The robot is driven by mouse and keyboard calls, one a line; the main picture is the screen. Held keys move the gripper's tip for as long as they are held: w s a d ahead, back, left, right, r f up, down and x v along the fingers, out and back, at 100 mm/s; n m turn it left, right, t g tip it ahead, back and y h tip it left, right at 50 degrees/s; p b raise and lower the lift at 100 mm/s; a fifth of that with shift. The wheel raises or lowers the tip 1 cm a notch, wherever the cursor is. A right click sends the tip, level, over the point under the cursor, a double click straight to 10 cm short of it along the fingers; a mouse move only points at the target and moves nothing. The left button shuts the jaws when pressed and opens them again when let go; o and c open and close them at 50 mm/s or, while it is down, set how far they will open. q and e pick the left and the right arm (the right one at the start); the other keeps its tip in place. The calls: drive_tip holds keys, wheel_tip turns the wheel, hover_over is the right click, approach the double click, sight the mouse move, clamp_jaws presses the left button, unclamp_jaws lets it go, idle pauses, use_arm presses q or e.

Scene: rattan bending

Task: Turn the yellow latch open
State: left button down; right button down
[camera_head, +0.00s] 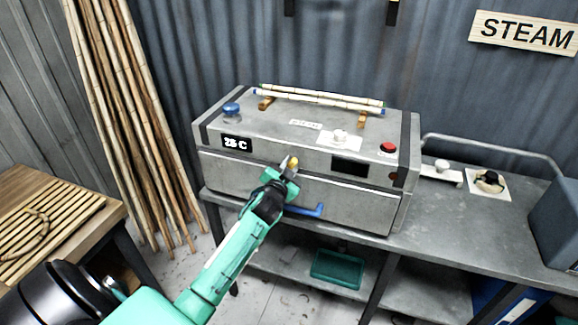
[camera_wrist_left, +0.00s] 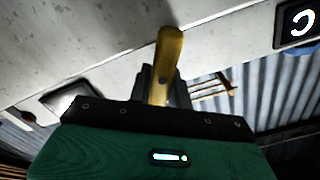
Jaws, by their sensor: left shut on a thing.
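The yellow latch (camera_head: 291,163) is on the front of the grey steam box (camera_head: 240,172), near its upper front edge. It also shows in the left wrist view as a yellow-brown bar (camera_wrist_left: 167,55) that stands up from between my fingers. My left gripper (camera_head: 283,173), green and black, is at the box front and shut on the latch. In the left wrist view the gripper (camera_wrist_left: 163,90) hides the lower end of the latch. My right gripper is in neither view.
A blue handle (camera_head: 305,211) sits on the box front just below my gripper. A slatted wooden table (camera_head: 100,225) stands at the left.

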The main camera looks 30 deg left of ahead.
use_arm(q)
drive_tip(key=m, duration=0.6)
drive_tip(key=shift+d+f, duration=0.2)
drive_tip(key=shift+f, duration=0.05)
drive_tip(key=m, duration=0.5)
drive_tip(key=shift+d+f, duration=0.1)
drive_tip(key=shift+f, duration=0.2)
drive_tip(key=shift+m, duration=0.3)
drive_tip(key=c, duration=1.3)
unclamp_jaws()
drive_tip(key=shift+f, duration=0.1)
